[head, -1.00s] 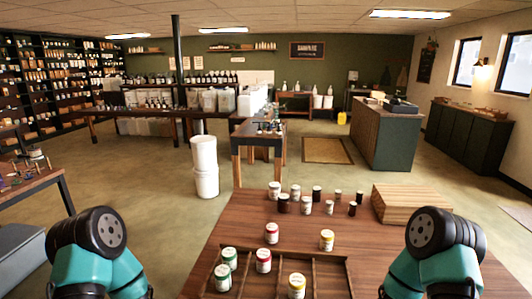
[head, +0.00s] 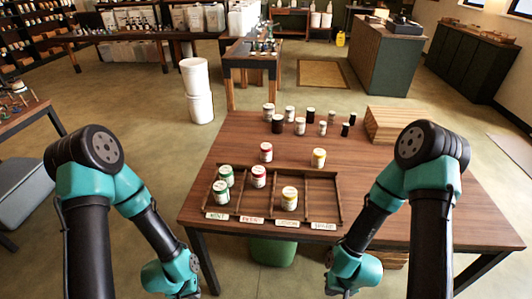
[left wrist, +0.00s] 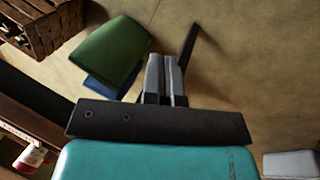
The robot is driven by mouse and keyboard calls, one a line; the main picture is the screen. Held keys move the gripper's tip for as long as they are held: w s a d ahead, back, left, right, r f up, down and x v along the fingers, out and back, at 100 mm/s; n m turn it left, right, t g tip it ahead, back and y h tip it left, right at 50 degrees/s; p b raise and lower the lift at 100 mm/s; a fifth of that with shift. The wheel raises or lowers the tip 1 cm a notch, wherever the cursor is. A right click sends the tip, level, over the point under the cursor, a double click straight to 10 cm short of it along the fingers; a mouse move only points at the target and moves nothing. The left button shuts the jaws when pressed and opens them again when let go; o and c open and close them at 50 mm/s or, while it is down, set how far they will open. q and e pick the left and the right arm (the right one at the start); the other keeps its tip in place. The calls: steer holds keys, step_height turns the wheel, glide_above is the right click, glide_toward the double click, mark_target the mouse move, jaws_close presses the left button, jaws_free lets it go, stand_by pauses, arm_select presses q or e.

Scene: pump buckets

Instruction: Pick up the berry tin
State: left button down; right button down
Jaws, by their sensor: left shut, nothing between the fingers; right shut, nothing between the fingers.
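A red-lidded white tin (head: 266,152) stands upright on the table, just behind the divided wooden tray. A second red-lidded tin (head: 258,176) stands in the tray, in the compartment second from left. Its front label is red, too small to read surely. A red-marked tin (left wrist: 32,156) also shows at the lower left of the left wrist view; I cannot tell which one. My left gripper (left wrist: 166,78) is shut and empty, over the floor beside the table. My right arm is at the right in the head view, but its gripper is out of frame.
The tray (head: 322,203) also holds two green-lidded tins (head: 220,192) and a yellow-lidded tin (head: 289,198). Another yellow-lidded tin (head: 319,158) stands behind it. Several jars stand at the back, beside a wooden box (head: 398,124). A green bin (head: 272,251) sits under the table.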

arm_select(q)
steer(key=c, duration=1.8)
jaws_free()
steer(key=o, duration=1.6)
steer(key=shift+o, duration=0.2)
